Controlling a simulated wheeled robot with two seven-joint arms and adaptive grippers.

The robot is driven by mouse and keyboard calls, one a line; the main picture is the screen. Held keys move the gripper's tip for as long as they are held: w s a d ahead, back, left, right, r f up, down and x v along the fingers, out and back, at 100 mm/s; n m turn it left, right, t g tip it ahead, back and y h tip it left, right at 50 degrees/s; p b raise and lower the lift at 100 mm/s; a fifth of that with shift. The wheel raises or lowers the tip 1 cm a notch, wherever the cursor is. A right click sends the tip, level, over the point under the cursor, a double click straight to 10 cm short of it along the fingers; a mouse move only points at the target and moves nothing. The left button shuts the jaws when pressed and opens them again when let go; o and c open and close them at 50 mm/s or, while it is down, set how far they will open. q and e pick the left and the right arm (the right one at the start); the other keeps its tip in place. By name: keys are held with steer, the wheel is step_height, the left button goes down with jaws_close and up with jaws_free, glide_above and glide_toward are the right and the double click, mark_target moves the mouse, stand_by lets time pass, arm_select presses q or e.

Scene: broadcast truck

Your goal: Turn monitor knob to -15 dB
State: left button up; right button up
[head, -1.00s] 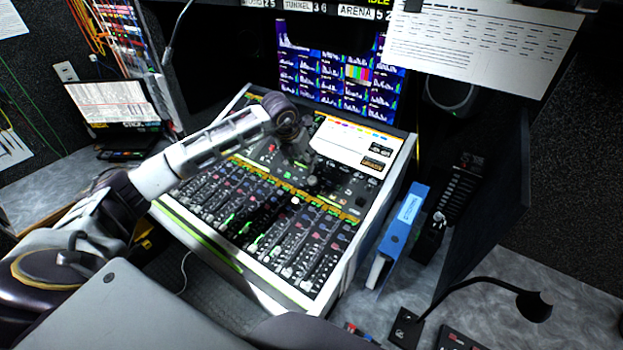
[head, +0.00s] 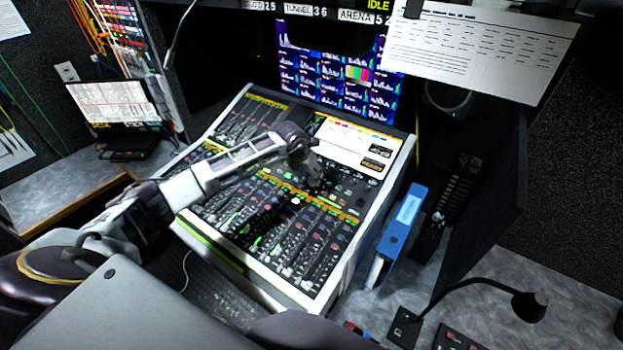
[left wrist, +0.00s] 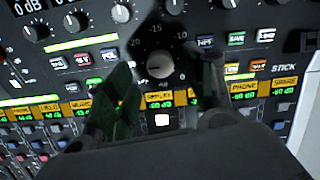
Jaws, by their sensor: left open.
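The monitor knob (left wrist: 158,66) is a round knob with a pale cap on a dark dial in the left wrist view. Printed marks -20, -15 and -10 run around its upper side. I cannot clearly make out where its pointer stands. My left gripper (left wrist: 167,70) is open, with one dark finger on each side of the knob. I cannot tell whether either finger touches it. In the head view my left gripper (head: 314,178) is low over the middle of the mixing console (head: 385,200), and it hides the knob there. My right gripper is not in view.
Several other knobs, including one at upper left (left wrist: 122,13), and lit buttons (left wrist: 237,38) surround the dial. A blue binder (head: 402,235) stands right of the console. A gooseneck microphone (head: 528,306) is at lower right. Monitor screens (head: 340,75) stand behind.

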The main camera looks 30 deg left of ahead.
mark_target(312, 180)
arm_select(q)
steer(key=shift+x, duration=1.8)
steer(key=shift+f, duration=0.1)
steer(key=shift+c, duration=0.4)
steer(key=c, duration=0.9)
